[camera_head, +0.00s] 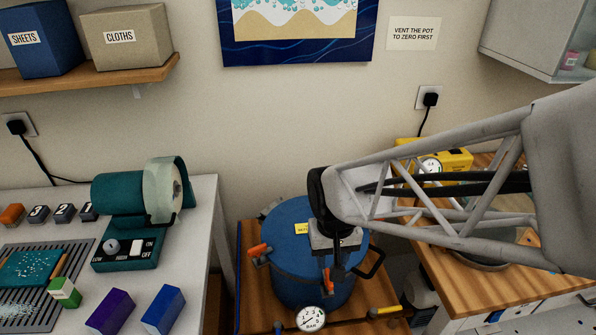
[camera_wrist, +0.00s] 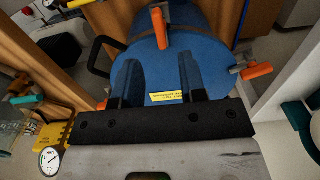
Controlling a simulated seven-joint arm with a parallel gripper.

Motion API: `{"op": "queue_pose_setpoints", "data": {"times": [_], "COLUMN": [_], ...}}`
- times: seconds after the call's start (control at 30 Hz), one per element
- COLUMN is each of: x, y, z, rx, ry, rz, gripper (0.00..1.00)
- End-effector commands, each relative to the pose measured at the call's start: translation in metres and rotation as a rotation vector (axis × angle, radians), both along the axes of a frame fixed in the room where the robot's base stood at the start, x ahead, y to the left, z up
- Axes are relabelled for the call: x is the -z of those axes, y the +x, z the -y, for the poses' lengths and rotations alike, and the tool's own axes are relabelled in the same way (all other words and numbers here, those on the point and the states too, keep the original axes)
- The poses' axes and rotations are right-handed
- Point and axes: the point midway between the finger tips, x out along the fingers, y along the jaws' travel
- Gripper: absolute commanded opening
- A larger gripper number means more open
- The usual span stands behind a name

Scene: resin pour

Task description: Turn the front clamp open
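The blue pot (camera_head: 290,285) stands on a wooden surface, with a yellow label on its lid (camera_wrist: 215,85). The front clamp (camera_head: 326,282) has an orange handle at the pot's near rim, just below my gripper (camera_head: 335,250). In the wrist view the front clamp (camera_wrist: 160,28) is at the top centre, beyond the fingertips and roughly in line with the gap between them. My gripper (camera_wrist: 159,62) is over the lid, its two dark fingers apart with nothing between them. In the head view the arm hides part of the lid and the fingertips are hard to make out.
Another orange clamp (camera_head: 258,250) is on the pot's left side, also in the wrist view (camera_wrist: 257,71). A black handle (camera_head: 372,265) projects at right. A pressure gauge (camera_head: 311,319) is at the pot's front. A yellow unit (camera_head: 455,160) stands behind my arm.

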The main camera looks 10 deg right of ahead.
Motion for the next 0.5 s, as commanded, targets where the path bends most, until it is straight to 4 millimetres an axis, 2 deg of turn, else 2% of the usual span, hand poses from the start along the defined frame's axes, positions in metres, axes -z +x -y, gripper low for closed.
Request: {"op": "queue_pose_setpoints", "data": {"times": [0.5], "x": [0.057], "y": [0.000], "z": [0.000], "rx": [0.000], "ry": [0.000], "rz": [-0.002], "gripper": [0.38]}}
